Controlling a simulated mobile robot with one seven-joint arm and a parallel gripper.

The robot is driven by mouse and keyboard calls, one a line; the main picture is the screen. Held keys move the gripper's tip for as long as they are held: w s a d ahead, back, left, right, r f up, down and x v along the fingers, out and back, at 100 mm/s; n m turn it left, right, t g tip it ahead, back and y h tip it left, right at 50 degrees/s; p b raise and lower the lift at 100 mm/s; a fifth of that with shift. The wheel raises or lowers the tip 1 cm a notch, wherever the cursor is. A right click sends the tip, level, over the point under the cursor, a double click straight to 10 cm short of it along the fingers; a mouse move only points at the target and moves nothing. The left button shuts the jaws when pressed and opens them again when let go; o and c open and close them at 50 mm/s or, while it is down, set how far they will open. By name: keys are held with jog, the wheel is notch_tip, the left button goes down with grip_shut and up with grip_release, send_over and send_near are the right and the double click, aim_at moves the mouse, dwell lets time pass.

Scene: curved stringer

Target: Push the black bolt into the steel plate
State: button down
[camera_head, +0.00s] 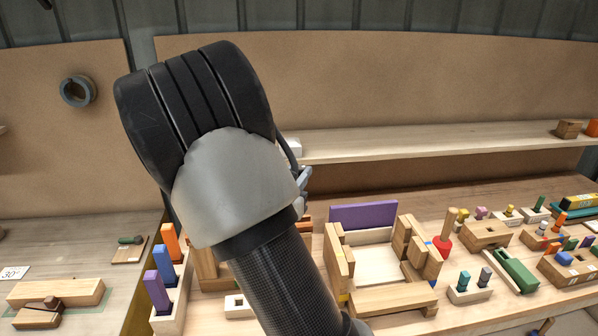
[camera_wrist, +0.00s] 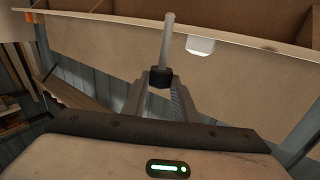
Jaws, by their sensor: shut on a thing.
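My gripper (camera_wrist: 161,84) is shut on the black bolt (camera_wrist: 161,76), seen in the wrist view. The bolt has a dark block-like head between the fingertips and a pale grey shaft that points up and away from the fingers. In the head view my gripper (camera_head: 304,186) shows only as a bit of grey finger behind my wrist, and the bolt is hidden there. I cannot make out a steel plate for certain in either view.
A wooden shelf (camera_head: 430,139) runs along the back panel; a white piece (camera_head: 294,148) at its left end is partly hidden by my arm. The bench holds a wooden tray (camera_head: 378,299), a purple board (camera_head: 363,215) and several small blocks. A grey ring (camera_head: 77,91) is on the left panel.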

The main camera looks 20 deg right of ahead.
jog(key=shift+s+a, duration=0.1)
jog(key=shift+f+b, duration=0.25)
jog(key=shift+b, duration=0.15)
notch_tip(320, 180, down, 5)
jog(key=b, duration=0.4)
jog(key=shift+f+b, duration=0.15)
jog(key=shift+b, duration=0.15)
jog(key=shift+f+b, duration=3.6)
jog(key=shift+f, duration=0.2)
dwell(1.1)
jog(key=c, duration=1.3)
grip_release()
jog(key=shift+r, duration=0.1)
jog(key=shift+c, duration=0.2)
jog(key=v, duration=1.7)
jog(key=shift+s+a+r, duration=0.1)
jog(key=shift+s+a, duration=0.05)
